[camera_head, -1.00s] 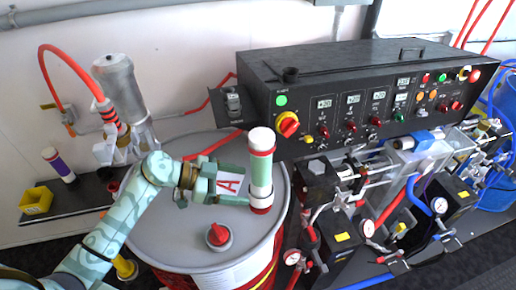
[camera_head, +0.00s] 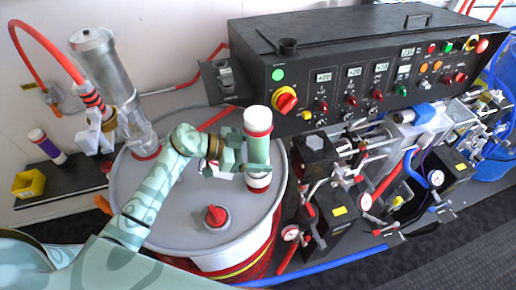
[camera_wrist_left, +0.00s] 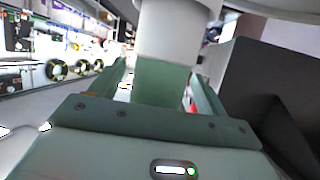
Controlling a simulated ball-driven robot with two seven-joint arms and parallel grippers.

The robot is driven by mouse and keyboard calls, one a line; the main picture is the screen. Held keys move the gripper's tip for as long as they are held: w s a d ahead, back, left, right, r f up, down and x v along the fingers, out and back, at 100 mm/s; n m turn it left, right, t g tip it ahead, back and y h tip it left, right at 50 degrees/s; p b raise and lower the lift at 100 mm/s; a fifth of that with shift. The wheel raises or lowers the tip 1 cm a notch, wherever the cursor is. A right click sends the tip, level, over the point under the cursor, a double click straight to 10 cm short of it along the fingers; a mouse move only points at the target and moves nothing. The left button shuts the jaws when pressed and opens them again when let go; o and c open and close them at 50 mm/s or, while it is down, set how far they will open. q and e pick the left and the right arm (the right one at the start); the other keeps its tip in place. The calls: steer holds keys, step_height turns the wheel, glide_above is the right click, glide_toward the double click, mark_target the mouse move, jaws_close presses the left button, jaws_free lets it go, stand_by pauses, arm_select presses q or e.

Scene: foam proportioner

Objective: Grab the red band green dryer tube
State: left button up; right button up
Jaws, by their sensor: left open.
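The dryer tube (camera_head: 257,152) stands upright on the grey drum lid, with a white cap, a red band below it and a green body. Its white upper part and green body (camera_wrist_left: 162,82) also show close up in the left wrist view. My left gripper (camera_head: 243,157) is at the green body in the head view. In the left wrist view my left gripper (camera_wrist_left: 160,78) is open, with one finger on each side of the tube. Whether the fingers touch it cannot be told. The tube's lower part is partly hidden. My right gripper is not in view.
The grey drum lid (camera_head: 170,222) has a red knob (camera_head: 216,217) in front of the tube. A black control box (camera_head: 350,85) stands behind and right, with pumps and gauges below it. A purple-banded tube (camera_head: 47,146) and yellow bin (camera_head: 28,183) are at the left.

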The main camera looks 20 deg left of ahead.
arm_select(q)
steer(key=c, duration=1.4)
steer(key=shift+o, duration=0.2)
steer(key=shift+r, duration=0.15)
